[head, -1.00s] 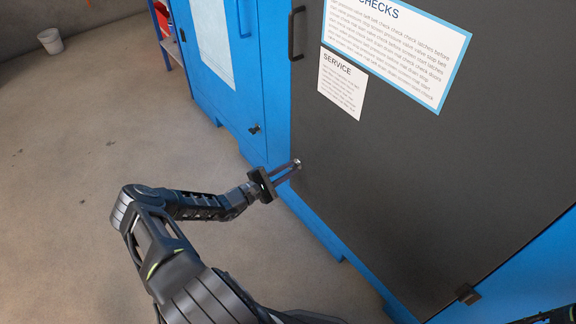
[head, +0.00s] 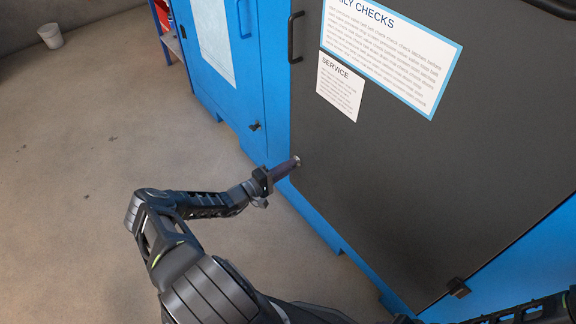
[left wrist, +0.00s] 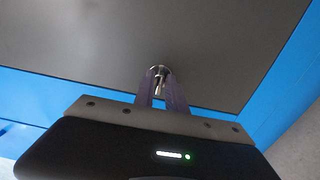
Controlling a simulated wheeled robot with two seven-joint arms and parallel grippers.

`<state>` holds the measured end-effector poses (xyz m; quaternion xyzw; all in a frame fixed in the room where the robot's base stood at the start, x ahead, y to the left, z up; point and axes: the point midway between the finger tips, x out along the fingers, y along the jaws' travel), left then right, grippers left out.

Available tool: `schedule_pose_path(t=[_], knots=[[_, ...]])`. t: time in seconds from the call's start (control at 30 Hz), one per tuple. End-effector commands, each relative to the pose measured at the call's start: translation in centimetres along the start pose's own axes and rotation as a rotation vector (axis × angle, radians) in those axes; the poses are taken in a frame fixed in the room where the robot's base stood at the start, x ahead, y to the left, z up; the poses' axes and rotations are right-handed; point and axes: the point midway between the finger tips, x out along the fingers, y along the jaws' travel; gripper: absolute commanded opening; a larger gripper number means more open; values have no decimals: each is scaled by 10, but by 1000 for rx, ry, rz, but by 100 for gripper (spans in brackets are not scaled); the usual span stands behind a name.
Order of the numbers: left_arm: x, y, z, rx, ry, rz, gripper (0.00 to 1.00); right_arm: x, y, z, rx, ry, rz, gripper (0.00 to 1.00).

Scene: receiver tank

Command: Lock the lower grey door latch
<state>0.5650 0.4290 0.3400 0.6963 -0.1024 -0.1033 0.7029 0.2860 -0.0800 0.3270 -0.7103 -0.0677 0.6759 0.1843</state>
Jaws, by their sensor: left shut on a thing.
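The grey door (head: 410,165) is closed, flat in its blue frame. Its lower latch (left wrist: 158,70), a small round metal fitting with a narrow grip piece, shows in the left wrist view between my fingertips, near the door's edge. In the head view the latch is mostly hidden by the fingers. My left gripper (head: 293,164) reaches in from the left, its fingers shut on the latch. In the left wrist view the fingers (left wrist: 163,88) stand on both sides of the grip piece. My right gripper is not clearly in view; only a dark part of my arm shows at the bottom right.
A black handle (head: 295,37) is higher on the door, beside a service sheet (head: 340,87) and a checks sheet (head: 390,50). A dark fitting (head: 458,287) sits at the door's lower right. A blue cabinet (head: 240,95) stands left.

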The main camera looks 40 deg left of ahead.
Motion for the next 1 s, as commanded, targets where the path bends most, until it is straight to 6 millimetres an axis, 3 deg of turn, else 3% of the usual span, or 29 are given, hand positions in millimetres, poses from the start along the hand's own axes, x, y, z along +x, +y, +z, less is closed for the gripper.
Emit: schedule_pose_path(t=[0.5,0.53,0.67,1.0], knots=[[0,-1,0,25,0,-2,0,-1,0,0,0,-1,0,36],[0,-1,0,25,0,-2,19,-1,0,0,0,-1,0,36],[0,-1,0,25,0,-1,29,-1,0,0,0,-1,0,36],[-3,0,0,25,1,0,30,-2,-1,0,0,-1,0,36]])
